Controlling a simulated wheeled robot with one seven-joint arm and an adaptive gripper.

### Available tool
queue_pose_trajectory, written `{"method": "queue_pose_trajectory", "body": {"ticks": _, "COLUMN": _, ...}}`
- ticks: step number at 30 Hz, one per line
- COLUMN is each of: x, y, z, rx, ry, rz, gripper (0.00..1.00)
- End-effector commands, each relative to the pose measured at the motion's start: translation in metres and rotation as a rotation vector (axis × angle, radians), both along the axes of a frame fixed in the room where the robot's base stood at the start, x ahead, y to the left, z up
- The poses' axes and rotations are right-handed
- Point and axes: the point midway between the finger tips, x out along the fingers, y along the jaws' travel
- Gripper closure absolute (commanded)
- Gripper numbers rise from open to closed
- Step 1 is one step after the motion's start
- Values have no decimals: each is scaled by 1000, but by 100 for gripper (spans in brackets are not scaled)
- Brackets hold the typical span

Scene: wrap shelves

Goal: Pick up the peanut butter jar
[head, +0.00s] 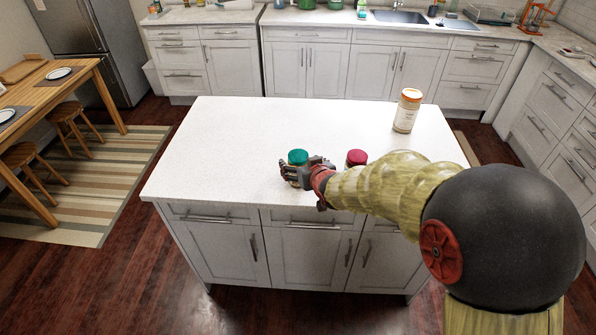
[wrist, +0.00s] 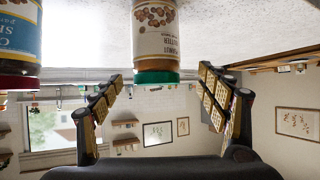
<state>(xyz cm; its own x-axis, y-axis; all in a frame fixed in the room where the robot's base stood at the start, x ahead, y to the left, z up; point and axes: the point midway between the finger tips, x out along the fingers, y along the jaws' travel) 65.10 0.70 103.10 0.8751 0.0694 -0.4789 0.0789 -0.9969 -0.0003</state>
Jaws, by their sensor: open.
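The peanut butter jar has a green lid, and its label with pictures of nuts shows upside down in the wrist view (wrist: 157,38). In the head view its green lid (head: 298,156) rises behind my gripper (head: 297,173), near the front edge of the island. My gripper also shows in the wrist view (wrist: 161,80), with its two fingers spread wide. The jar stands between and ahead of the fingertips, with visible gaps on both sides. Its lower body is hidden by my gripper in the head view and cut off in the wrist view.
A red-lidded jar (head: 356,157) with a blue label stands right of the peanut butter jar, partly hidden by my arm. It shows at left in the wrist view (wrist: 20,36). An orange-lidded jar (head: 407,112) stands at the back right of the white island (head: 230,135). The island's left side is clear.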

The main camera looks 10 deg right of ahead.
Motion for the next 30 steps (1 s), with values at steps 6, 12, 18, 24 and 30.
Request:
{"method": "queue_pose_trajectory", "body": {"ticks": 6, "x": 30, "y": -3, "z": -13, "rx": 0, "ry": 1, "rz": 0, "gripper": 25}}
{"method": "queue_pose_trajectory", "body": {"ticks": 12, "x": 42, "y": -1, "z": -19, "rx": -1, "ry": 1, "rz": 0, "gripper": 25}}
{"method": "queue_pose_trajectory", "body": {"ticks": 18, "x": 43, "y": -2, "z": -18, "rx": -1, "ry": 0, "rz": 0, "gripper": 25}}
{"method": "queue_pose_trajectory", "body": {"ticks": 24, "x": 42, "y": -2, "z": -18, "rx": -1, "ry": 1, "rz": -1, "gripper": 36}}
{"method": "queue_pose_trajectory", "body": {"ticks": 30, "x": 42, "y": -2, "z": -18, "rx": -1, "ry": 1, "rz": -1, "gripper": 47}}
